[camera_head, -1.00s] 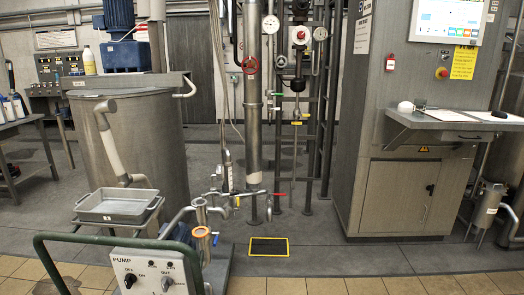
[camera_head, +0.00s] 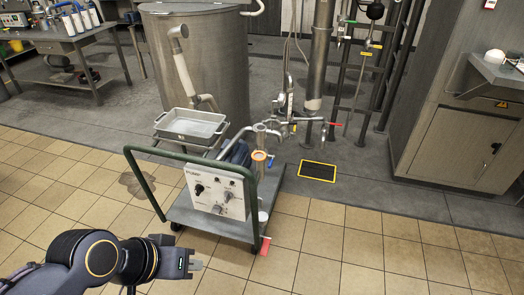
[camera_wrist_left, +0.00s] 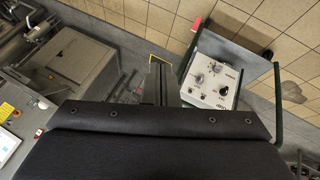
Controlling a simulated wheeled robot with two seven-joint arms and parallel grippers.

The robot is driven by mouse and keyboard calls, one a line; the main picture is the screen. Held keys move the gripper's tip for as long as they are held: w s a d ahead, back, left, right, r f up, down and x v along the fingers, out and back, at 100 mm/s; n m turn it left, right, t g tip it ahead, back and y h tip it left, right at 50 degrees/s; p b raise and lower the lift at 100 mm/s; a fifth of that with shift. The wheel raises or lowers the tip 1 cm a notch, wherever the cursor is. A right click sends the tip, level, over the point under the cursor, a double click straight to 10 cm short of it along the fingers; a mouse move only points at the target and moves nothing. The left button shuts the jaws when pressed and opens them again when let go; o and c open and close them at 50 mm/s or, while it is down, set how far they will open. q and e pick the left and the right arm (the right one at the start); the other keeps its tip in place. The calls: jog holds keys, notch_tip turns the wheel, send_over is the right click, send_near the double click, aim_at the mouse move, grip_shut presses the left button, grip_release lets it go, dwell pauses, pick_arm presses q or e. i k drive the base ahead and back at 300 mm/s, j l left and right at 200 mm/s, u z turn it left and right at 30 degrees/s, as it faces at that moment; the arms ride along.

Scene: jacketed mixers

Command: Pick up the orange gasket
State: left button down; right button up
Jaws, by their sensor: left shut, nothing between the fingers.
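The orange gasket (camera_head: 259,155) is a small ring on top of an upright metal pipe fitting on the pump cart (camera_head: 178,212). It lies beyond and to the right of my left gripper, well apart from it. My left gripper (camera_head: 194,264) is at the lower left of the head view, in front of the cart, shut and empty. In the left wrist view the shut fingers (camera_wrist_left: 161,68) point out over the floor, with the cart's pump panel (camera_wrist_left: 212,75) to their right. I cannot make out the gasket there. My right gripper is not in view.
A large steel tank (camera_head: 196,65) stands behind. A red tag (camera_head: 265,246) is at the cart's near right corner. Tiled floor right of it is clear.

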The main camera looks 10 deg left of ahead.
aim_at(257, 152)
jog(key=i+l+u, duration=0.1)
jog(key=i, duration=0.45)
jog(key=i+l+u, duration=0.15)
jog(key=i+l, duration=0.2)
jog(key=i, duration=0.15)
jog(key=i+l+u, duration=0.1)
jog(key=i+l, duration=0.2)
jog(key=i, duration=0.2)
jog(key=i+l+u, duration=0.1)
jog(key=i+l, duration=0.25)
jog(key=i, duration=0.15)
